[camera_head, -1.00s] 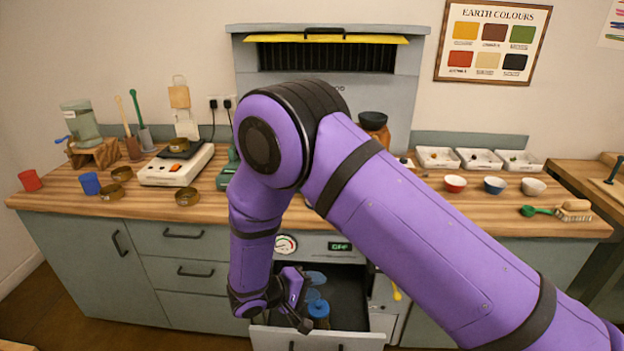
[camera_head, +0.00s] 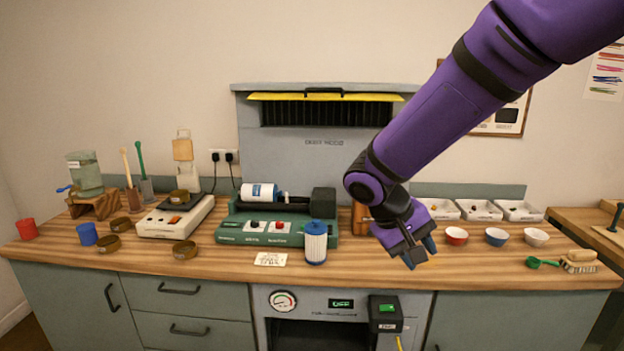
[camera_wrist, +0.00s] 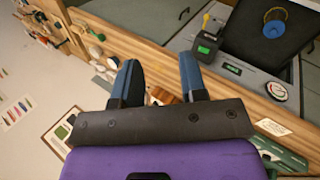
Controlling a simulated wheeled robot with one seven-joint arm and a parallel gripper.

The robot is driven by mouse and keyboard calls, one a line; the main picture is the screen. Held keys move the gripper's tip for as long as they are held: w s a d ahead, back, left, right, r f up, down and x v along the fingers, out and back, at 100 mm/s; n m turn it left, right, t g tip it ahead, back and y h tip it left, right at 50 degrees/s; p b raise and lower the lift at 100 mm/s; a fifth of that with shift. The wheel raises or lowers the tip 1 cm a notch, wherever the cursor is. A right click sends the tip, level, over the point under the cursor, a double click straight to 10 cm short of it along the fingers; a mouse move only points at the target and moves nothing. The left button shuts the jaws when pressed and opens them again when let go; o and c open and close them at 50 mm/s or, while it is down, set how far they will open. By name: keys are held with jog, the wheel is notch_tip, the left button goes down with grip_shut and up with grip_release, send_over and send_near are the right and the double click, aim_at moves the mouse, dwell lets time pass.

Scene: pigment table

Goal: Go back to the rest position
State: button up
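My gripper (camera_head: 418,256) hangs above the right half of the worktop, in front of the hood's right side, pointing down. In the wrist view its two dark blue fingers (camera_wrist: 160,78) stand apart with nothing between them, so it is open and empty. My purple arm reaches in from the upper right of the head view and hides part of the colour chart and of what stands behind the gripper.
A green roller machine (camera_head: 278,230) carries a white-and-blue jar (camera_head: 259,192). A ribbed blue-and-white jar (camera_head: 315,243) stands at the counter's front. Bowls (camera_head: 456,236) sit right of my gripper. Below, the wrist view shows an open dark compartment with a blue round thing (camera_wrist: 274,28).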

jog(key=s+d+r+t+y, duration=0.1)
jog(key=s+d+r+y, duration=0.1)
jog(key=s, duration=0.4)
jog(key=s+d+r+m+t+y, duration=0.1)
jog(key=s+d+r+t+y, duration=0.1)
jog(key=s+d+r, duration=0.3)
jog(key=s+d+r+m+t+y, duration=0.1)
jog(key=s+d+r, duration=0.3)
jog(key=s, duration=0.5)
notch_tip(320, 180, up, 2)
jog(key=shift+r+t+y, duration=0.1)
jog(key=shift+t+y, duration=0.4)
jog(key=shift+y, duration=0.3)
